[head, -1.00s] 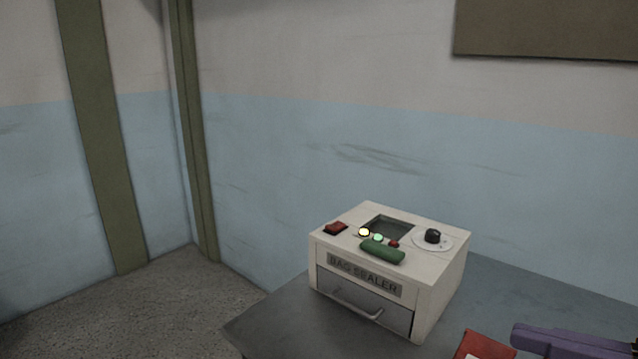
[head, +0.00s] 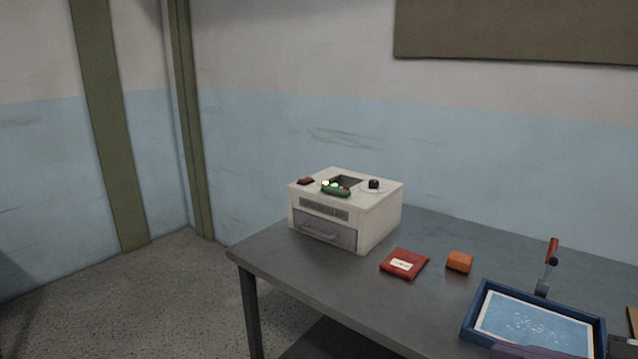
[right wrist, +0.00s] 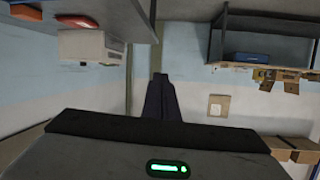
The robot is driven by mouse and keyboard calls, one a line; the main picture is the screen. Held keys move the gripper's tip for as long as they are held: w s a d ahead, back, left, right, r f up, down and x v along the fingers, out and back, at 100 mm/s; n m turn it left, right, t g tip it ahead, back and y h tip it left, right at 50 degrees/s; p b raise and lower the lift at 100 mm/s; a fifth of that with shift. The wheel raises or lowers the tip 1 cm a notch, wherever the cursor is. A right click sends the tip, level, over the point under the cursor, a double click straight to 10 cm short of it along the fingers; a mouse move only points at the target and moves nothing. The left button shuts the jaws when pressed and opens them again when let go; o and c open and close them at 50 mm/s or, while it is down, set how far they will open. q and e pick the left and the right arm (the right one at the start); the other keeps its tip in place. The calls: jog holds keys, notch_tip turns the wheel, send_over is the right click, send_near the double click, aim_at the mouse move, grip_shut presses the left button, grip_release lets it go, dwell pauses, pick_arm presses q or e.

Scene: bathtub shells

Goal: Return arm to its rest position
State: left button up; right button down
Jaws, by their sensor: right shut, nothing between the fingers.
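My right gripper (head: 500,349) shows as a purple piece at the bottom edge of the head view, in front of the blue tray. In the right wrist view its dark fingers (right wrist: 160,80) are together and hold nothing. The rest of the right arm is mostly out of the head view. My left gripper is in neither view.
On the grey table (head: 330,279) lie a red packet (head: 405,264) and an orange block (head: 459,261). A blue tray (head: 474,316) with a pale sheet and a red-handled tool (head: 551,256) are at the right. The right wrist view shows a shelf with boxes (right wrist: 264,78).

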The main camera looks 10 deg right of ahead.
notch_tip(320, 180, down, 26)
jog(key=s+m+g+h, duration=0.2)
jog(key=s+m+h, duration=0.1)
jog(key=m+h, duration=0.2)
jog(key=s+a+f, duration=0.3)
jog(key=a+f, duration=0.2)
jog(key=a, duration=0.3)
jog(key=s+a+f+g+h, duration=0.1)
jog(key=s+a+f, duration=0.3)
jog(key=a+f, duration=0.2)
jog(key=shift+a+f+n, duration=0.2)
jog(key=shift+a+n, duration=0.2)
jog(key=shift+a, duration=0.45)
